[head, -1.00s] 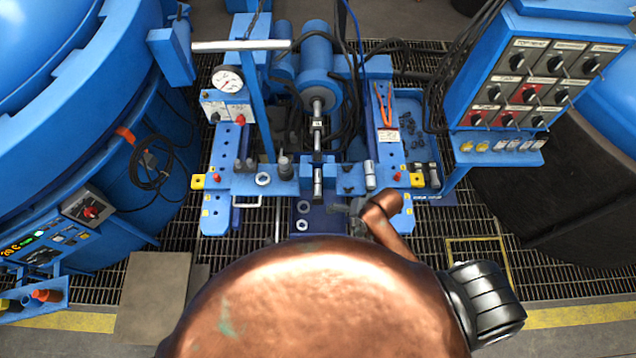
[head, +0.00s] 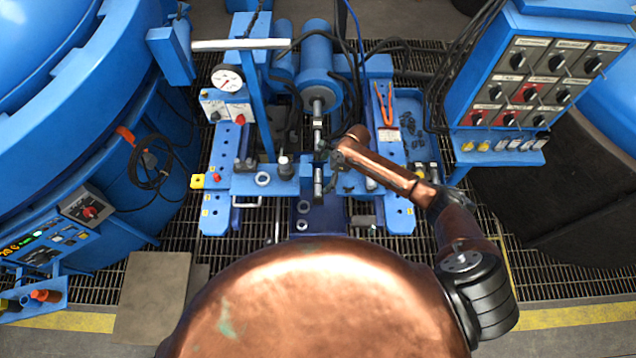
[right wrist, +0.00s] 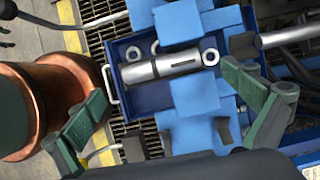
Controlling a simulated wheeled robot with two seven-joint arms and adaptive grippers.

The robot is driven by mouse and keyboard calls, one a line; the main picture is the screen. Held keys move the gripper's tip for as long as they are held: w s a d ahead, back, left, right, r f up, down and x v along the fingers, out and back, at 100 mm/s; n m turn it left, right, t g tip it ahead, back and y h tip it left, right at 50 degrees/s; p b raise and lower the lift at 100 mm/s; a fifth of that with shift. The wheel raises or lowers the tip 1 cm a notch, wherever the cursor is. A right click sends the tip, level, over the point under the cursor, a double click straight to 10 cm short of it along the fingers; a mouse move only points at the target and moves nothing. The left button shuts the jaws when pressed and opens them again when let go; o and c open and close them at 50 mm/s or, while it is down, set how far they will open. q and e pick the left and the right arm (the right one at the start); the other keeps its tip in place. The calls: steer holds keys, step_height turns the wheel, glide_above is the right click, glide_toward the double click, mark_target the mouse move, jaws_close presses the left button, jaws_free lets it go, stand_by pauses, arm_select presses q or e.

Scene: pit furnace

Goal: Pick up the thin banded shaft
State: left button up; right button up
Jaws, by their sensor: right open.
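A silver shaft with a narrow band and a dark slot, which I take for the thin banded shaft (head: 318,183), shows at the blue fixture's front in the head view. In the right wrist view this shaft (right wrist: 175,66) lies across the picture, over a blue tray and beside blue blocks. My right gripper (head: 333,162) is just right of it in the head view. Its two green fingers (right wrist: 165,88) stand wide apart in the right wrist view, with the shaft seen beyond the gap and nothing held. I cannot tell the height gap. My left gripper is out of view.
A press cylinder (head: 317,68) with a rod points at the shaft from behind. A dial gauge (head: 227,78) stands left, a switch panel (head: 540,85) right. Washers (head: 303,206) lie in the front tray. Posts (head: 285,167) stand on the crossbar. Blue vessels flank the fixture.

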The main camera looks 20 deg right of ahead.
mark_target(317, 181)
steer(key=b+x, duration=0.1)
steer(key=x, duration=0.4)
steer(key=shift+w+a+f+b, duration=0.1)
steer(key=shift+a+f+b, duration=0.1)
steer(key=shift+f+b, duration=0.1)
steer(key=shift+r, duration=0.1)
steer(key=shift+c, duration=0.7)
steer(key=c, duration=1.6)
